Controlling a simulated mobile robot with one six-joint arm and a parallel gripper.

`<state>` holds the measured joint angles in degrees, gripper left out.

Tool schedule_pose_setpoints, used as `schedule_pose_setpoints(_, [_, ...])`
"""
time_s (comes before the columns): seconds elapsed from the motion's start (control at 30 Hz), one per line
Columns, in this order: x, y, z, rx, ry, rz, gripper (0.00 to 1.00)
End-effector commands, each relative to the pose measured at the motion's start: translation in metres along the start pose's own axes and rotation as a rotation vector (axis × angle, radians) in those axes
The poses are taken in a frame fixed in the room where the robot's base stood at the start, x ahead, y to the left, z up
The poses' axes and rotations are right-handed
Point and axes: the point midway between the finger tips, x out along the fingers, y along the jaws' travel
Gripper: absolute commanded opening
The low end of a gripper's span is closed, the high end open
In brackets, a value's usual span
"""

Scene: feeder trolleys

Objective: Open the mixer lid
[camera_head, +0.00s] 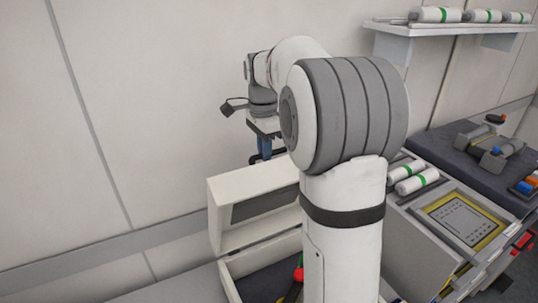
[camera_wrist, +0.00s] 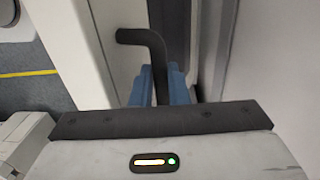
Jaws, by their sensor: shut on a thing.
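The mixer is a white box (camera_head: 226,283) with a dark interior, partly hidden behind my arm. Its white lid (camera_head: 224,212) stands raised at the back, with a grey inset panel facing the opening. My gripper (camera_head: 265,148) is at the lid's upper edge, with its blue fingers pointing down. In the wrist view a dark bent handle (camera_wrist: 135,36) runs down between the blue fingers of my gripper (camera_wrist: 162,80), which are shut on it. The handle's lower end is hidden by the gripper body.
A red and green item (camera_head: 298,272) shows inside the box. To the right is a console with a yellow-framed panel (camera_head: 464,219) and white green-banded cylinders (camera_head: 417,182). A wall shelf (camera_head: 440,29) holds more cylinders. The wall is close behind the lid.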

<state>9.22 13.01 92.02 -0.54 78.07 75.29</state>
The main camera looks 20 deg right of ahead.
Motion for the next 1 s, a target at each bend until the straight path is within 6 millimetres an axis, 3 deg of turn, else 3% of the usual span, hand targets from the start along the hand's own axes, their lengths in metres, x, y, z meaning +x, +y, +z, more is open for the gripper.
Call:
schedule_pose_setpoints(0.4, [0.0012, -0.0021, 0.0018, -0.006, 0.006, 0.007, 0.0])
schedule_pose_setpoints(0.43, [0.0011, -0.0021, 0.0018, -0.006, 0.006, 0.007, 0.16])
schedule_pose_setpoints(0.67, [-0.0001, -0.0023, 0.0026, -0.007, 0.006, 0.005, 0.35])
schedule_pose_setpoints(1.0, [-0.0025, -0.0027, 0.0035, -0.009, 0.006, 0.002, 0.36])
